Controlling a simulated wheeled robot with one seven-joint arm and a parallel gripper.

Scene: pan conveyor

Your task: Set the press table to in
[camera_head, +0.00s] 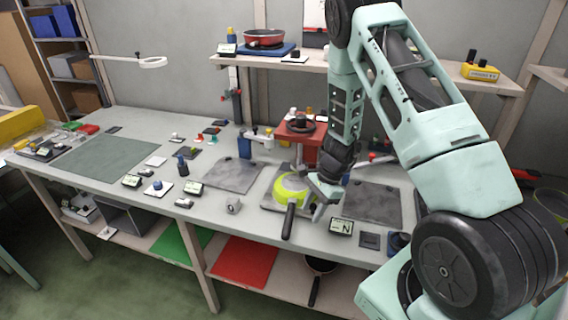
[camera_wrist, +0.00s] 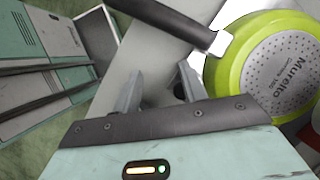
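A red press (camera_head: 300,130) stands at the back of the bench. A grey plate (camera_head: 270,204), which looks like the press table, lies in front of it. A lime-green pan (camera_head: 291,187) lies upside down over this plate, its dark handle pointing to the front. The pan's lettered grey base also shows at the right of the wrist view (camera_wrist: 280,75). My gripper (camera_head: 322,200) is just right of the pan, low over the bench. In the wrist view, its two fingers (camera_wrist: 160,90) are apart with nothing between them. A small display (camera_head: 341,227) shows an "N"; any other letters are unclear.
Grey mats lie left (camera_head: 233,176) and right (camera_head: 372,203) of the plate. A dark square pad (camera_head: 369,240) is near the front edge. A shelf above holds a red pan (camera_head: 264,38). Small blocks and displays crowd the left bench; its front strip is partly clear.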

